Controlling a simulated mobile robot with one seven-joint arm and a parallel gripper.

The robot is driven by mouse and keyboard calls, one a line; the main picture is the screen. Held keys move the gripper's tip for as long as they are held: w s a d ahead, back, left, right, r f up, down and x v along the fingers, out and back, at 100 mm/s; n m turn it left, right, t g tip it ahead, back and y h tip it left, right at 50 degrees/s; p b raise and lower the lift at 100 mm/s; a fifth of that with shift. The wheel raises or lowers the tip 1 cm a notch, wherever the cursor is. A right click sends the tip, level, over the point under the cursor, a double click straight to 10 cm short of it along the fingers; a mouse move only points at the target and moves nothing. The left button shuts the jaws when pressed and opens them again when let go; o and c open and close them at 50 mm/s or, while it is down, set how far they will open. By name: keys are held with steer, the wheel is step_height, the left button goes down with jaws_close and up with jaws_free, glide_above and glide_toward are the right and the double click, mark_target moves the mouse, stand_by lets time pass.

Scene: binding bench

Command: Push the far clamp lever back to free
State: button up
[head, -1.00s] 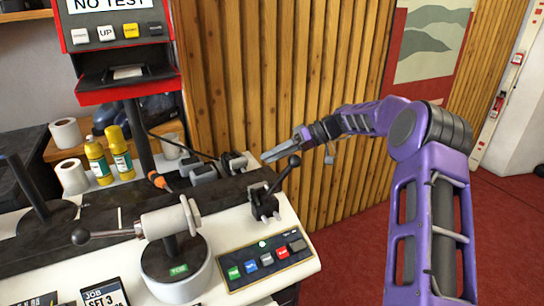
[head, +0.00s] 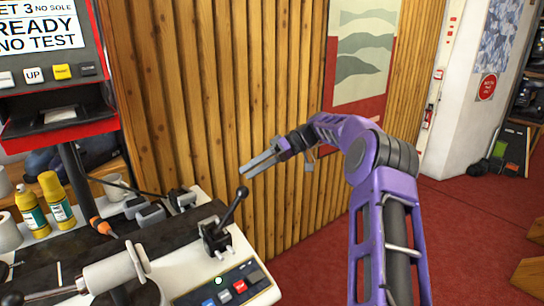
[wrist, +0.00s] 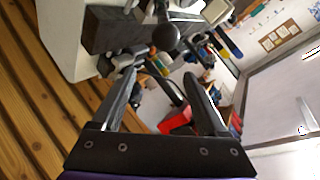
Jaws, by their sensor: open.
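A black clamp lever (head: 230,208) with a ball knob rises from a dark clamp block (head: 215,240) at the right end of the white bench, tilted up and to the right. My gripper (head: 246,170) is open and empty. In the head view its fingers point left, just above the knob, with a gap seen between them. In the wrist view the ball knob (wrist: 166,38) appears past the fingertips of my gripper (wrist: 163,66), not held. The lever's lower part is hard to make out there.
A slatted wood wall (head: 215,110) stands close behind the lever. A panel with coloured buttons (head: 225,288) lies in front of the clamp. Small grey blocks (head: 150,215) and yellow bottles (head: 55,198) are to the left. Red floor is open at right.

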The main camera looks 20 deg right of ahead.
steer(key=v, duration=0.7)
steer(key=shift+p, duration=0.45)
